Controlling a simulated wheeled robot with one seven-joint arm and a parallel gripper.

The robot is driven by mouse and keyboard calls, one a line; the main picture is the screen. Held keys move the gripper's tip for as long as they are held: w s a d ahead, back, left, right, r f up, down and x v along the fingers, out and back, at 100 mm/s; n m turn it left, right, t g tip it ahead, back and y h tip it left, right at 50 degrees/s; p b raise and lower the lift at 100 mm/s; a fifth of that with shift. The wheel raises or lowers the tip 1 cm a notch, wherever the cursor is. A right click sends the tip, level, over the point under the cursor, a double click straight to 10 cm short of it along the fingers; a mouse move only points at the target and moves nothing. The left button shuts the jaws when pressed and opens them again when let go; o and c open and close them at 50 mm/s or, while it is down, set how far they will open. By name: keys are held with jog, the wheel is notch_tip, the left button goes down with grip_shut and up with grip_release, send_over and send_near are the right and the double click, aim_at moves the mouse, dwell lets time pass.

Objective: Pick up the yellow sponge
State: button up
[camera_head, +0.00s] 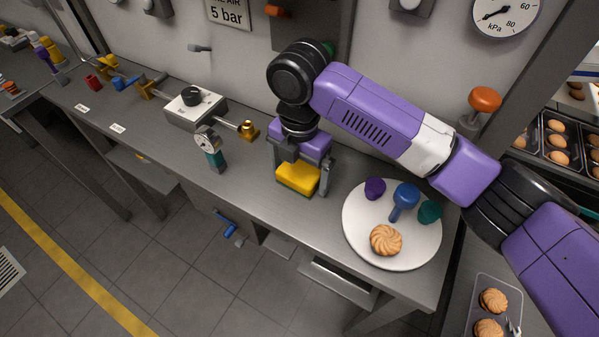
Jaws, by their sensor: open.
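The yellow sponge (298,178) lies on the grey bench, near its front edge and left of the white plate. My gripper (301,182) is directly over it, pointing down. Its two fingers reach down on the left and right sides of the sponge, and the jaws are open. The gripper body hides part of the sponge's back and top. I cannot tell whether either finger touches the sponge.
A round white plate (361,238) holds a swirled biscuit (386,240) and purple, blue and teal pieces. The front strip between gauge and sponge is clear.

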aim_at(298, 172)
jog(key=shift+f, duration=0.1)
jog(key=shift+c, duration=0.4)
jog(key=c, duration=1.2)
jog(key=shift+s+a+r+b, duration=0.1)
jog(key=shift+r+b, duration=0.1)
jog(key=shift+b, duration=0.1)
notch_tip(298, 172, up, 6)
jog(key=shift+r+b, duration=0.2)
jog(key=shift+b, duration=0.5)
jog(key=s+a, duration=0.3)
jog(key=s, duration=0.2)
jog(key=s+a, duration=0.4)
jog(key=s, duration=0.2)
jog(key=s+a+b, duration=0.1)
jog(key=s+a, duration=0.2)
jog(key=s, duration=0.2)
jog(key=shift+s+a+r, duration=0.15)
jog(key=shift+s+a, duration=0.1)
jog(key=shift+a, duration=0.15)
jog(key=o, duration=0.8)
jog(key=c, duration=0.6)
